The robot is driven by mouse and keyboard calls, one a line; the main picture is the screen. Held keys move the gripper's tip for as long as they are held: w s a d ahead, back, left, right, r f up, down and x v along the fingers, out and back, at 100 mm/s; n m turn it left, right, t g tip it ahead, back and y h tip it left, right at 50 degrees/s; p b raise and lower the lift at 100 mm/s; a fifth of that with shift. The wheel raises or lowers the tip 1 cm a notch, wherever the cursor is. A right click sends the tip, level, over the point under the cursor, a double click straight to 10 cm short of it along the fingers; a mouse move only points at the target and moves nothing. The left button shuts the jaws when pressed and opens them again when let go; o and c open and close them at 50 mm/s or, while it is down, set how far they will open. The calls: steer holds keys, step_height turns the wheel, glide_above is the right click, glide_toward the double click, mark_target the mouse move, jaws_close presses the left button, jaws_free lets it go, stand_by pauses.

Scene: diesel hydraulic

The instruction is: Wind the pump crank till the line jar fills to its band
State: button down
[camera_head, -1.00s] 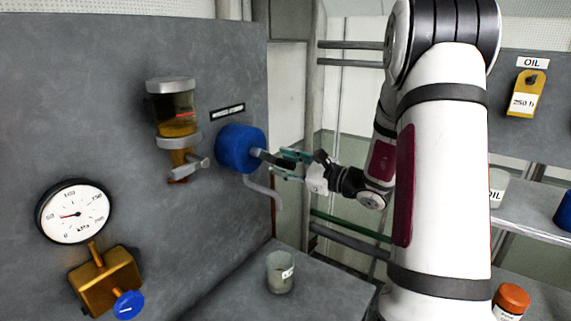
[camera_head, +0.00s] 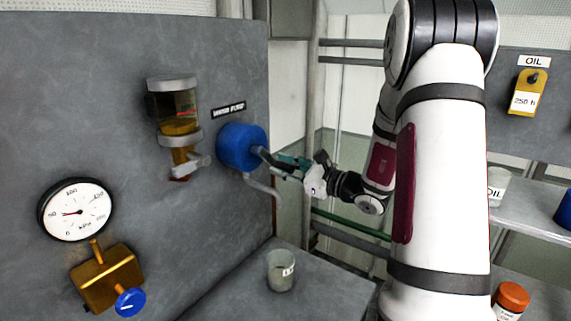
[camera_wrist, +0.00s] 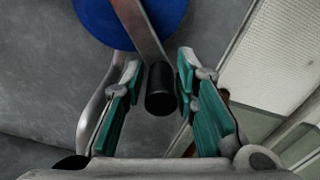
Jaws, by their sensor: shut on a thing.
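The blue hand pump (camera_head: 240,147) is on the grey panel, with its grey crank arm (camera_head: 265,154) sticking out. In the wrist view the crank arm (camera_wrist: 140,28) ends in a black handle (camera_wrist: 160,90). My gripper (camera_head: 286,165) is shut on this handle; its teal-padded fingers lie either side of it in the wrist view (camera_wrist: 158,82). The line jar (camera_head: 172,105) is left of the pump. Amber liquid fills its lower part, and a thin red band shows above the liquid, near the top.
A round gauge (camera_head: 74,210) and a brass valve with a blue knob (camera_head: 131,302) are at lower left. A cup (camera_head: 281,270) stands on the bench below the pump. Shelves with jars and an orange-capped bottle (camera_head: 511,300) are at right.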

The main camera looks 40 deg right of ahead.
steer(key=shift+s+a+f+m+p, duration=0.25)
steer(key=shift+a+m, duration=0.3)
steer(key=shift+m, duration=0.6)
steer(key=shift+s+a+f+m+p, duration=0.2)
steer(key=shift+a+f+m+p, duration=0.25)
steer(key=shift+m, duration=0.75)
steer(key=shift+s+a+f+m+p, duration=0.1)
steer(key=shift+s+a+m+p, duration=0.1)
steer(key=shift+a+m, duration=0.7)
steer(key=shift+d+m, duration=0.2)
steer(key=shift+m, duration=0.15)
steer(key=c, duration=1.4)
jaws_free()
steer(key=shift+c, duration=0.2)
steer(key=shift+f, duration=0.1)
steer(key=v, duration=1.2)
